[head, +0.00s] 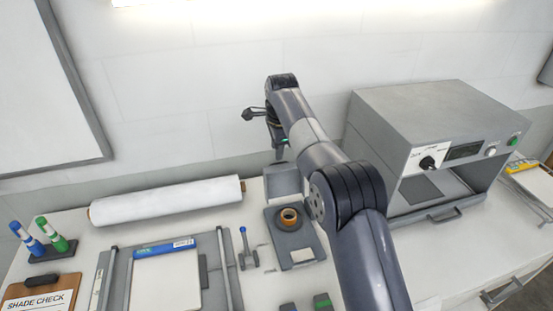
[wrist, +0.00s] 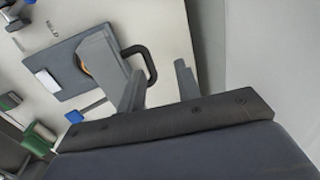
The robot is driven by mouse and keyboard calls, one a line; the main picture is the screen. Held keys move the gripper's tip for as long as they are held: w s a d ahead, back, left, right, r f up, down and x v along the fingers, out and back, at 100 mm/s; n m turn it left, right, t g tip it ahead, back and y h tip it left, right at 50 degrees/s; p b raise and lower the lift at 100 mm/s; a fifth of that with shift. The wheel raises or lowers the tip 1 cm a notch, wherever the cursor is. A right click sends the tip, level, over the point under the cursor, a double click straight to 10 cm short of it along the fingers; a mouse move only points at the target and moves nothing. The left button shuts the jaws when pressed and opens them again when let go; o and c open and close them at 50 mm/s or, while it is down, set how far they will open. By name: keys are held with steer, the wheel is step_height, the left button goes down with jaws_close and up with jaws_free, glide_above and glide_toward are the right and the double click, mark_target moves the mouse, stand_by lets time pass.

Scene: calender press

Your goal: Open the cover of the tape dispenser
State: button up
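The tape dispenser (head: 296,238) is a flat grey base on the table with an orange-brown tape roll (head: 288,217) exposed on it. Its grey cover (head: 283,180) stands raised at the back edge of the base. In the wrist view, the base (wrist: 68,85) lies at upper left, and the cover (wrist: 103,50) stands up with a dark handle (wrist: 147,62) projecting from it. My gripper (head: 278,150) is above and behind the cover in the head view. In the wrist view my gripper (wrist: 160,85) has its fingers apart, with the handle near the gap; contact is unclear.
A grey press (head: 425,110) stands at right. A white roll (head: 165,200) lies along the wall. A small blue-tipped tool (head: 245,250) sits left of the dispenser, beside a board with a pad (head: 165,280). Markers (head: 40,240) stand at far left.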

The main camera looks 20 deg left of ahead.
steer(key=v, duration=0.6)
steer(key=d+x, duration=0.1)
steer(key=x, duration=0.7)
steer(key=shift+a+p, duration=0.3)
steer(key=shift+a, duration=0.2)
steer(key=shift+f, duration=0.1)
